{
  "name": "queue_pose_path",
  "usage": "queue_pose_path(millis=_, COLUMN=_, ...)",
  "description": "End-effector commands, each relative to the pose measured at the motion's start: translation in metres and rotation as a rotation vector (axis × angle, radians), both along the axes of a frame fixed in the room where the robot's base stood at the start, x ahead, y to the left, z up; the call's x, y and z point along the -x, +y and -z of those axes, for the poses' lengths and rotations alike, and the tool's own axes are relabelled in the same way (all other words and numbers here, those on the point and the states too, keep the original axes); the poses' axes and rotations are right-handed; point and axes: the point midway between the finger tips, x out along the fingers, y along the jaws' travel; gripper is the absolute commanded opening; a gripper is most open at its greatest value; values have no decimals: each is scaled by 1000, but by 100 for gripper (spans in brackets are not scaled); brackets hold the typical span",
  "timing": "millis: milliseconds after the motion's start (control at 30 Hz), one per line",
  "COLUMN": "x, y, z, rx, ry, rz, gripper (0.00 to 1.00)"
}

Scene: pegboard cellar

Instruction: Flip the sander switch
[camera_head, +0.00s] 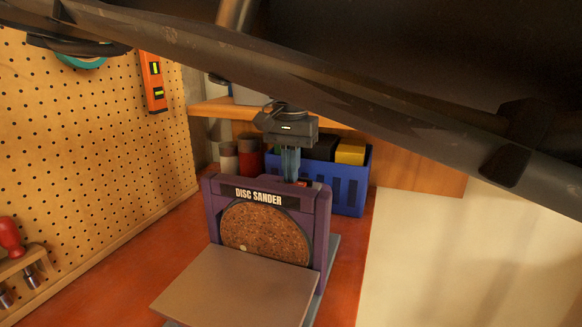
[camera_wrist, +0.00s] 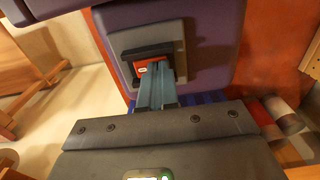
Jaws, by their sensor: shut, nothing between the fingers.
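The disc sander (camera_head: 316,225) stands on the red bench top, with a purple frame, a brown disc (camera_head: 265,234) and a grey work table (camera_head: 235,287) in front. My gripper (camera_head: 290,178) points down just behind the sander's top edge. In the wrist view, the shut fingers (camera_wrist: 159,74) reach the sander's switch (camera_wrist: 143,69), a red-orange rocker in a dark housing on a grey plate. The fingertips overlap the rocker's right part; I cannot tell whether they touch it. The fingers hide part of the rocker, so its position is unclear.
A blue crate (camera_head: 349,190) with yellow and dark items stands close behind the sander. Red and grey cans (camera_head: 249,158) stand left of it under a wooden shelf (camera_head: 222,109). A pegboard (camera_head: 95,140) borders the left. My arm crosses the top.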

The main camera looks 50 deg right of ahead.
Motion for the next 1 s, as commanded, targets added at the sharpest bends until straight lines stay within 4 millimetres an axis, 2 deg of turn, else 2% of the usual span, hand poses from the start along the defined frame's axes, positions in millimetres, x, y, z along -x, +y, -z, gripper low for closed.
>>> queue_pose_path(millis=667, x=0, y=0, z=3, rx=-1, ry=1, rz=1, gripper=0)
queue_pose_path(millis=1000, x=10, y=-4, z=-1, rx=0, ry=4, rz=3, gripper=0)
